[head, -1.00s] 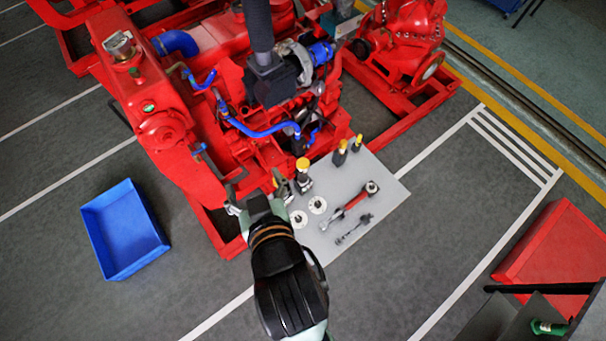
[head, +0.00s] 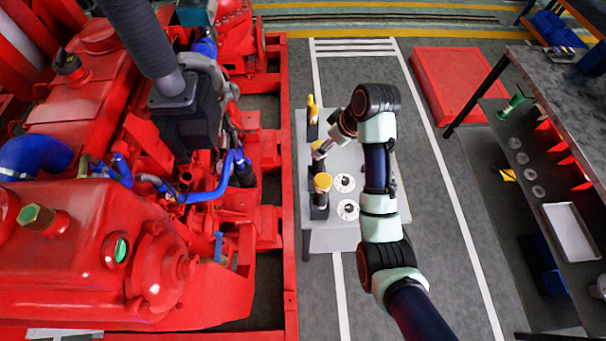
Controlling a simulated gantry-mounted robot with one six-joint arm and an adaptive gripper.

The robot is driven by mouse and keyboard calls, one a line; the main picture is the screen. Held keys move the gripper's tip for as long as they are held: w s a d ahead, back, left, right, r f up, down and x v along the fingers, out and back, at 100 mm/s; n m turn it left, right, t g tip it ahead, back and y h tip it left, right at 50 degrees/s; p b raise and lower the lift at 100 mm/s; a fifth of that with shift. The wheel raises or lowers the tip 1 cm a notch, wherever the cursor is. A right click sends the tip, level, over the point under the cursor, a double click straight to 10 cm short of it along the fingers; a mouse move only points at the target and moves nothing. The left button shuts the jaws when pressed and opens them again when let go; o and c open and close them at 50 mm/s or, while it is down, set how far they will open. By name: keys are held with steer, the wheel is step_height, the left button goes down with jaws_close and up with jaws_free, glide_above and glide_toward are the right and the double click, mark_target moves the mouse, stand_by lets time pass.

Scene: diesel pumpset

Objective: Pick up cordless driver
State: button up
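A light grey table (head: 330,238) stands to the right of the red pumpset, with several tools along its left edge. A dark upright tool with a yellow-orange top (head: 312,108) stands at the far left corner. A similar yellow-topped tool (head: 322,183) stands nearer. Another yellow-and-black one (head: 317,148) shows partly beside my gripper (head: 320,153). Which of these is the cordless driver I cannot tell. My gripper is low over the table's left side, close to the middle tool. Its fingers are too small to show an opening or contact. My arm hides the table's right part.
Two white discs (head: 345,183) lie on the table. The red pumpset (head: 100,250) and its frame fill the left. A shelved workbench (head: 565,90) stands at right, with a red block (head: 455,85) behind. Grey floor is free between table and workbench.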

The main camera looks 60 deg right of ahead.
steer(key=shift+x, duration=0.9)
steer(key=b+x, duration=0.1)
steer(key=x, duration=0.5)
steer(key=shift+w+d+r, duration=0.1)
steer(key=shift+w+d, duration=0.05)
steer(key=shift+w, duration=0.05)
steer(key=shift+c, duration=0.4)
steer(key=shift+r, duration=0.1)
jaws_close()
